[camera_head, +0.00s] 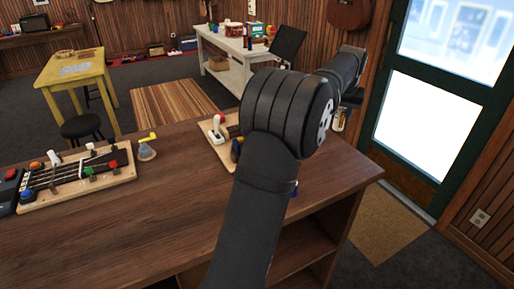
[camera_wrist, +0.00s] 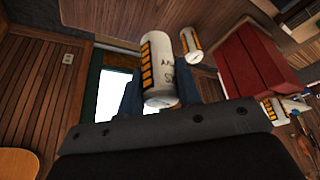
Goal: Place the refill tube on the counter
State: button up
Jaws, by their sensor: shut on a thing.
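The refill tube (camera_wrist: 158,70) is a white cylinder with an orange and black label, seen large in the wrist view. My gripper (camera_wrist: 160,92) is shut on it, with a dark blue finger on each side. In the head view, my arm hides most of the gripper. A small white and orange tube (camera_head: 339,119) shows beyond the counter's right end there; I cannot tell if it is the held one. The brown wooden counter (camera_head: 120,230) fills the foreground of the head view.
In the wrist view, similar tubes appear behind (camera_wrist: 191,40) and at the right (camera_wrist: 272,108), near a red box (camera_wrist: 255,62). On the counter are a ukulele neck jig (camera_head: 80,175), a grey item with a yellow handle (camera_head: 147,150) and a wooden board (camera_head: 215,140). The counter's front middle is clear.

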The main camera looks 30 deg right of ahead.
jog(key=shift+w+a+f, duration=0.4)
jog(key=shift+w+f, duration=1.5)
jog(key=shift+f, duration=0.15)
jog(key=shift+w+a+f, duration=0.4)
jog(key=shift+w+f, duration=1.55)
jog(key=shift+f, duration=0.05)
jog(key=shift+w+a+f, duration=0.4)
jog(key=shift+w+f, duration=1.5)
jog(key=shift+f, duration=0.15)
jog(key=shift+f, duration=0.2)
jog(key=o, duration=1)
jog(key=shift+r, duration=0.1)
jog(key=v, duration=1.2)
jog(key=shift+w+d+r, duration=0.1)
jog(key=shift+r, duration=0.05)
